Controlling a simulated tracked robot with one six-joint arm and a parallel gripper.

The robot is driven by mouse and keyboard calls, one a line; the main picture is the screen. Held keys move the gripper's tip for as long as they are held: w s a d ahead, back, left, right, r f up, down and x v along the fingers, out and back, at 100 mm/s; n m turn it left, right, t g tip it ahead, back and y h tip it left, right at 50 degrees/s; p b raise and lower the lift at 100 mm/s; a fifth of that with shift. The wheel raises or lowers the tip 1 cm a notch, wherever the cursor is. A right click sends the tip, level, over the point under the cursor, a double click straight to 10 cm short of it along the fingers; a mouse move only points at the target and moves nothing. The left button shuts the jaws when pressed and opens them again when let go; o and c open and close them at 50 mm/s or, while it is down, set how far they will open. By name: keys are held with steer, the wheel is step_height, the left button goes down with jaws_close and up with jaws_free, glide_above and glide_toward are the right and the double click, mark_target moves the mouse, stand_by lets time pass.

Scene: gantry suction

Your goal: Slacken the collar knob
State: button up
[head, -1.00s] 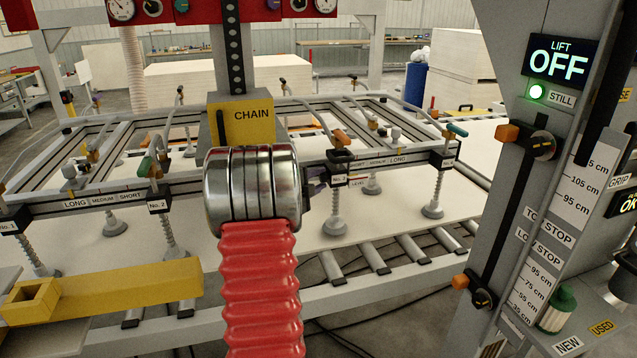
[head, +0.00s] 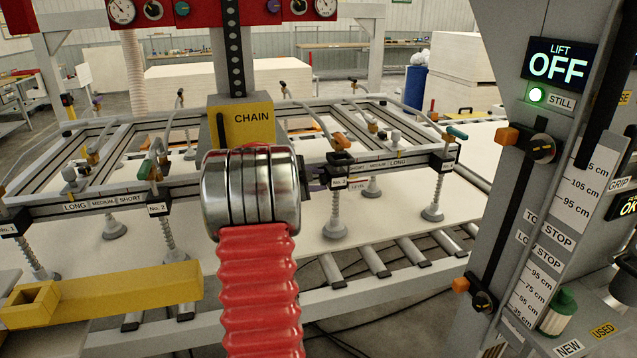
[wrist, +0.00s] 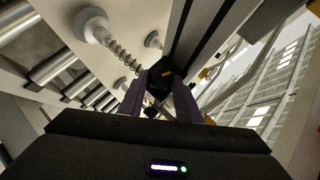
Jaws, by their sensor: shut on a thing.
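The collar knob (wrist: 161,77) is a black knob with a small yellow mark, seen in the wrist view between the two dark purple fingers of my gripper (wrist: 160,92). The fingers are shut on its sides. In the head view my red bellows arm and its metal end cover most of my gripper (head: 314,178). There the fingers reach right to a black collar (head: 340,160) on the front rail, above a partly hidden number label. The knob itself is hard to make out there.
Suction cups (head: 334,226) on spring stems hang from the frame over a pale board. The yellow CHAIN block (head: 240,122) stands just behind my arm. A yellow beam (head: 115,292) lies at front left. The grey lift column (head: 530,190), its display reading OFF, stands at right.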

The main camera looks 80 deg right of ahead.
steer(key=shift+s+f, duration=0.15)
steer(key=shift+f, duration=0.2)
steer(key=o, duration=1.1)
steer(key=shift+r, duration=0.2)
steer(key=shift+c, duration=0.2)
steer(key=shift+r, duration=0.1)
steer(key=shift+w+a+r, duration=0.25)
steer(key=shift+w+a, duration=0.1)
steer(key=shift+a, duration=0.1)
steer(key=v, duration=1.2)
steer(key=shift+a, duration=0.25)
steer(key=shift+r, duration=0.15)
